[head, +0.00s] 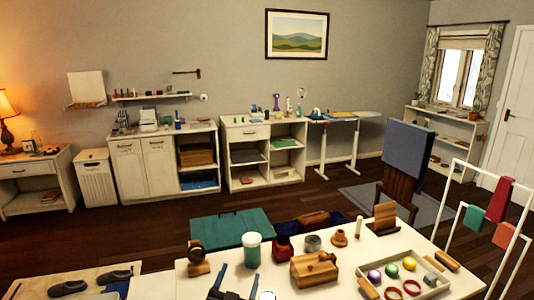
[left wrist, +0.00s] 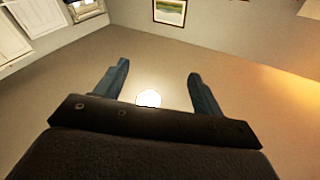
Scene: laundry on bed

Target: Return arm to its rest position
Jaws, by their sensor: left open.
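My left gripper (head: 237,275) shows at the bottom edge of the head view, in front of the table's near side. In the left wrist view its two blue fingers (left wrist: 158,72) are spread apart with nothing between the tips. That view looks onto bare wall or ceiling, with a framed picture (left wrist: 169,11) at the top. A bright white round spot (left wrist: 148,97) shows behind the gripper's palm. My right gripper is in neither view.
The white table (head: 330,292) holds a teal-and-white jar (head: 251,249), a wooden box (head: 314,269), a tray with colored balls (head: 408,272) and other small items. A rack with hanging cloths (head: 499,200) stands at the right. Dark slippers (head: 69,288) lie at lower left.

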